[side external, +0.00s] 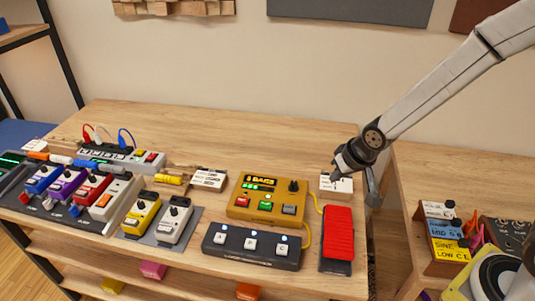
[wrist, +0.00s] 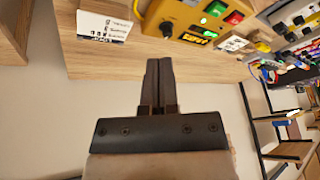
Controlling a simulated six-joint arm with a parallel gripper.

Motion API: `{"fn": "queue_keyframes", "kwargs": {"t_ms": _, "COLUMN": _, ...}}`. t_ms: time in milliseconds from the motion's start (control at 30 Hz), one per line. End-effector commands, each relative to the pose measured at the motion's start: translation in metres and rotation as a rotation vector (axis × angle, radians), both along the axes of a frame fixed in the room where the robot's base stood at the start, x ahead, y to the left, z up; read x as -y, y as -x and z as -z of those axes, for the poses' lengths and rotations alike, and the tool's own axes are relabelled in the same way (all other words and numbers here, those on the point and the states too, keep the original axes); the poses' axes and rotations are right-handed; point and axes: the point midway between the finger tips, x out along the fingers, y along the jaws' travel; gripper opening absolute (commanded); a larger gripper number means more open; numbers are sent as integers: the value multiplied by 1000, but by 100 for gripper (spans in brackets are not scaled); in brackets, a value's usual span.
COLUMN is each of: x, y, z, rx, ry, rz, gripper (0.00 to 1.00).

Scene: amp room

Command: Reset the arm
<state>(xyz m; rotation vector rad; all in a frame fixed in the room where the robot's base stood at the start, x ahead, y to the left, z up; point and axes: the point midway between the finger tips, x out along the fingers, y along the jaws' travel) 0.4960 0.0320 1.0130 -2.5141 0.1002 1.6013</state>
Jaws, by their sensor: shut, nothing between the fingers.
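My gripper (side external: 343,168) is at the back right of the wooden table (side external: 330,133) in the side view, at the end of my white arm. It is close to a small white card (side external: 336,184); whether it touches the card cannot be told from that view. In the wrist view my gripper (wrist: 160,64) points toward the table edge, its two dark fingers together with nothing between them. The white card (wrist: 104,26) lies up and to the left of the fingers there, apart from them. The yellow looper box (wrist: 180,14) is above the fingers.
A red pedal (side external: 338,232), a dark footswitch bar (side external: 252,246) and the yellow box (side external: 266,199) stand near my gripper, with a yellow cable between. Several pedals fill the left. A second table with a card stand (side external: 440,236) is at right. The table's back middle is clear.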

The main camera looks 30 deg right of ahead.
Motion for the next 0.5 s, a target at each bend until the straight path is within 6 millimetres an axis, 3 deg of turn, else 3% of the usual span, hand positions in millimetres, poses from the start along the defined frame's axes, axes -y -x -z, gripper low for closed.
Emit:
{"fn": "queue_keyframes", "kwargs": {"t_ms": 100, "x": 14, "y": 33, "z": -10, "rx": -60, "ry": 37, "rz": -40, "gripper": 0}}
{"fn": "queue_keyframes", "kwargs": {"t_ms": 300, "x": 27, "y": 81, "z": -18, "rx": -155, "ry": 73, "rz": -110, "gripper": 0}}
{"fn": "queue_keyframes", "kwargs": {"t_ms": 500, "x": 31, "y": 103, "z": -21, "rx": -199, "ry": 83, "rz": -147, "gripper": 0}}
